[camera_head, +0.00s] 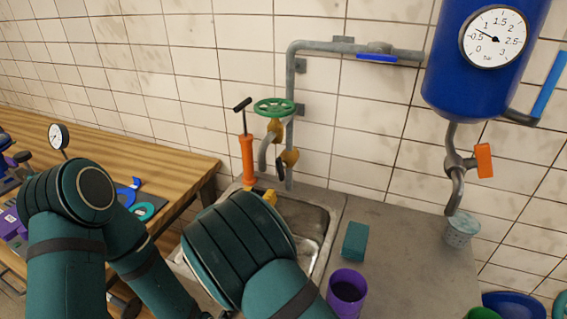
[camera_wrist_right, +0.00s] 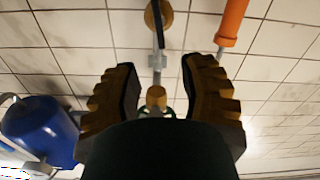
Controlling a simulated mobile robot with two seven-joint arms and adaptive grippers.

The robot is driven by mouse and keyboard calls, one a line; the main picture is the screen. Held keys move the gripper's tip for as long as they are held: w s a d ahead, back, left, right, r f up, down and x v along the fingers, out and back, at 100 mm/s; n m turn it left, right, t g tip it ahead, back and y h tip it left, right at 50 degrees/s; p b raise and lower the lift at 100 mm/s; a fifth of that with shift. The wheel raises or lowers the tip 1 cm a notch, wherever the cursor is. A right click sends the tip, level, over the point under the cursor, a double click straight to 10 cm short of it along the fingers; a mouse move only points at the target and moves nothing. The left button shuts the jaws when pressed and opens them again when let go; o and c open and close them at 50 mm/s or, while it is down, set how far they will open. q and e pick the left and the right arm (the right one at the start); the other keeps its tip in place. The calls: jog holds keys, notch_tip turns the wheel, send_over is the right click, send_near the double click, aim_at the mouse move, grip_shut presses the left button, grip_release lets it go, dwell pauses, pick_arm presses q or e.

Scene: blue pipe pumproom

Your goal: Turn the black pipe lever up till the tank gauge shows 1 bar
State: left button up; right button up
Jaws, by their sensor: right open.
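The blue tank (camera_head: 478,85) hangs at the upper right of the head view. Its round white gauge (camera_head: 494,38) has the needle between 0.5 and 1. The black pipe lever (camera_head: 281,171) is by a brass fitting (camera_head: 290,157) on the grey wall pipe; it also shows in the wrist view (camera_wrist_right: 160,36). My right gripper (camera_head: 262,195) is mostly hidden behind my arm in the head view. In the wrist view its yellow-and-black fingers (camera_wrist_right: 158,85) are apart, with the lever ahead between them; no contact shows. My left gripper is out of view.
An orange pump (camera_head: 247,159) and a green handwheel (camera_head: 274,107) stand close to the lever. A sink (camera_head: 318,215) lies below. A teal block (camera_head: 355,241), purple cup (camera_head: 346,290) and grey cup (camera_head: 460,232) are on the counter. A wooden bench (camera_head: 145,150) is at left.

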aim_at(278, 169)
jog(key=b+x, duration=0.1)
jog(key=x, duration=1.2)
jog(key=shift+w+d+r, duration=0.1)
jog(key=shift+w+d, duration=0.05)
jog(key=shift+w, duration=0.05)
jog(key=shift+o, duration=0.2)
grip_shut()
